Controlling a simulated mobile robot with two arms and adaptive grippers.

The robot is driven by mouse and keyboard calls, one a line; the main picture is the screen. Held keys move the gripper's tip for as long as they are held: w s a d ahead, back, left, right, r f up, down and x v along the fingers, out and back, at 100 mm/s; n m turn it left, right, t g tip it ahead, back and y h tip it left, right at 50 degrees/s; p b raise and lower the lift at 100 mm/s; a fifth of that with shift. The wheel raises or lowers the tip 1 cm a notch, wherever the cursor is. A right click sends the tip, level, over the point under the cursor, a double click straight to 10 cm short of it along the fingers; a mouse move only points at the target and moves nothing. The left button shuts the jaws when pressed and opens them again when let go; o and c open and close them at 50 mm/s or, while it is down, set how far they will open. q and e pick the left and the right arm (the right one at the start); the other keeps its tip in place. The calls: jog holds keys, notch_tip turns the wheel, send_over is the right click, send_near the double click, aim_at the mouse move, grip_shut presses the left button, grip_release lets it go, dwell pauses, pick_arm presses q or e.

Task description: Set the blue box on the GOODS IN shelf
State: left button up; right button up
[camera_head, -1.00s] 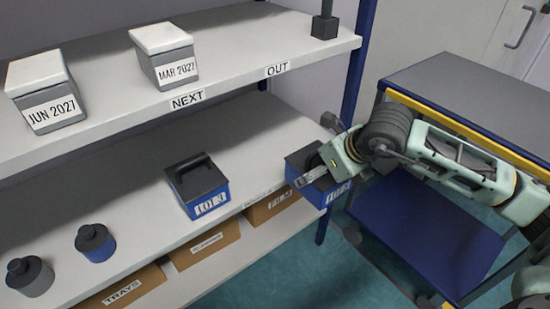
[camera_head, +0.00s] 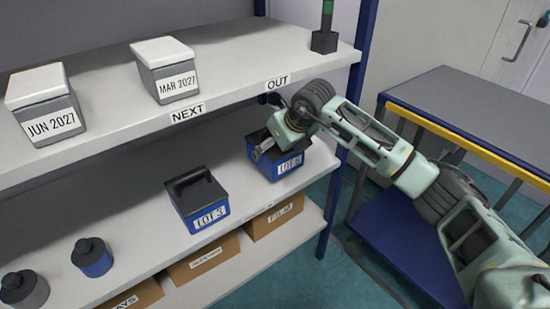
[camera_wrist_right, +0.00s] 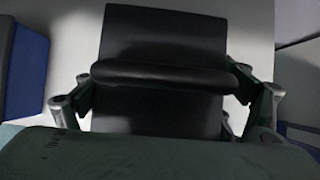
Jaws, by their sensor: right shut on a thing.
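The blue box (camera_head: 261,166), with a dark lid and a white LOT label, is at the right end of the lower shelf (camera_head: 245,195), by the blue post. My right gripper (camera_head: 266,149) is shut on its dark handle. The right wrist view shows the handle bar between the fingers and the dark lid (camera_wrist_right: 165,35) beneath. The box looks upright, over or on the shelf near its front edge; I cannot tell whether it touches. No GOODS IN sign is readable. My left gripper is not in view.
Another blue box marked LOT 3 (camera_head: 208,208) stands left of the held one. Two small dark-capped containers stand farther left. A blue post (camera_head: 352,110) and trolley (camera_head: 470,95) are to the right.

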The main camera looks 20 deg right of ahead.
aim_at(274, 163)
jog(key=shift+w+f+b, duration=0.1)
jog(key=shift+f+b, duration=0.3)
jog(key=shift+f, duration=1.3)
jog(key=o, duration=1.7)
jog(key=p+v, duration=0.1)
jog(key=v, duration=0.6)
jog(key=shift+s+r, duration=0.2)
